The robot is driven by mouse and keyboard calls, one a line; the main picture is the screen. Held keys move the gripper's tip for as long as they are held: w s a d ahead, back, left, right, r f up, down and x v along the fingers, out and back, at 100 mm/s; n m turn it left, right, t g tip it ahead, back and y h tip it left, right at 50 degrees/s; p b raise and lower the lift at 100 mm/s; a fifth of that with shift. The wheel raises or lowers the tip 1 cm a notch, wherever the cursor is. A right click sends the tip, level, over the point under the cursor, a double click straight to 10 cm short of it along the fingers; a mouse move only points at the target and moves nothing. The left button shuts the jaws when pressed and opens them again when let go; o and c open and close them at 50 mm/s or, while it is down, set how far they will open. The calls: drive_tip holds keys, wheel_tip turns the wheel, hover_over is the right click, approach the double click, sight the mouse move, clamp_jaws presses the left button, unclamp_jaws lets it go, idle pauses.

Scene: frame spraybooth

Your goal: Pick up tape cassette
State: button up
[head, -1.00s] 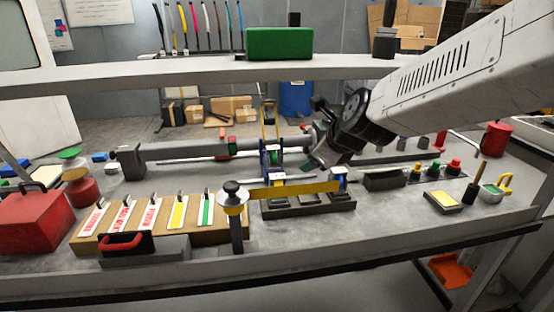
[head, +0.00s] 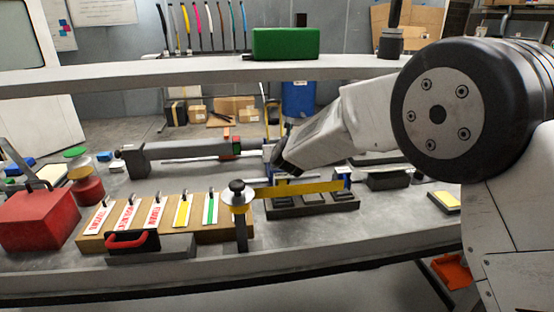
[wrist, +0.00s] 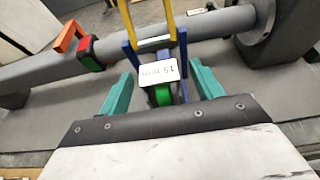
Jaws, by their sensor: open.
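The tape cassette, with a blue frame, a green roll and a white label (wrist: 160,73) reading "15 mm", stands between my fingers in the wrist view. A yellow handle rises from it at the top of that view. My gripper (wrist: 160,69) is open, with one teal finger on each side of the cassette and a visible gap at each side.
A shelf (head: 200,72) crosses above the bench.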

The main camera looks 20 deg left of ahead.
drive_tip(key=shift+w+a+f, duration=0.2)
drive_tip(key=shift+w+a, duration=0.2)
drive_tip(key=shift+w, duration=0.15)
drive_tip(key=c, duration=1.1)
drive_tip(key=shift+r, duration=0.1)
drive_tip(key=shift+r, duration=0.7)
drive_tip(key=shift+s+a+r, duration=0.1)
drive_tip(key=shift+a+r, duration=0.05)
drive_tip(key=shift+r, duration=0.35)
drive_tip(key=shift+s+a+r, duration=0.1)
drive_tip(key=shift+a+r, duration=0.05)
drive_tip(key=shift+r, duration=0.35)
drive_tip(key=s+a, duration=0.3)
drive_tip(key=a, duration=0.2)
drive_tip(key=s+a, duration=0.3)
drive_tip(key=a, duration=0.1)
drive_tip(key=s+a, duration=0.3)
drive_tip(key=a, duration=0.2)
drive_tip(key=shift+a, duration=0.35)
